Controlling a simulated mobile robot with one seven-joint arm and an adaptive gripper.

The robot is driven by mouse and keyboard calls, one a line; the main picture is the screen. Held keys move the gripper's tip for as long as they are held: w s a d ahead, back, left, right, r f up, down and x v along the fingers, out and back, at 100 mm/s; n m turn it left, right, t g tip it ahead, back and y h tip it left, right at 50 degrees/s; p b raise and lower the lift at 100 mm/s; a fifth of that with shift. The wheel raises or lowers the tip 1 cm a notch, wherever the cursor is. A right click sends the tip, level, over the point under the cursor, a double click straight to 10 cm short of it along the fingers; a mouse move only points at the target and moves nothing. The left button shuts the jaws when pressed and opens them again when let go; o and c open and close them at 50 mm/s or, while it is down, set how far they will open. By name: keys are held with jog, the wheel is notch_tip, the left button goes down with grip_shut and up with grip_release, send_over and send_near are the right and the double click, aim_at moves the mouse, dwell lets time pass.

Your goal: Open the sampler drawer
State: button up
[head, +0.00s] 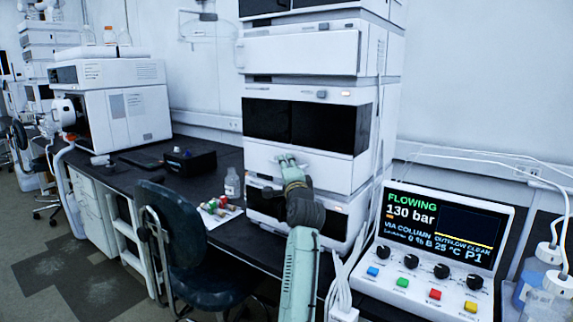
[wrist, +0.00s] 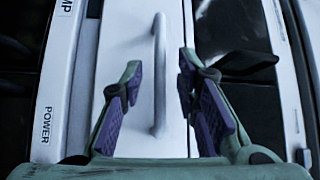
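The instrument stack has a white drawer front (head: 335,172) below dark windows in the head view. I take this to be the sampler drawer, but no sampler label is readable. My gripper (head: 287,158) is at this front and hides part of it. In the wrist view, a pale bar handle (wrist: 159,35) runs up the white front (wrist: 120,35). My open gripper (wrist: 160,80) has one purple-padded finger on each side of the handle. Gaps show between handle and pads. The front looks closed.
A control box (head: 440,250) with a lit screen stands at the right. A bottle (head: 232,184) and small coloured-capped vials (head: 220,207) are on the dark bench left of the stack. A chair (head: 200,255) stands in front of the bench.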

jog(key=shift+w, duration=0.25)
jog(key=shift+c, duration=0.6)
grip_shut()
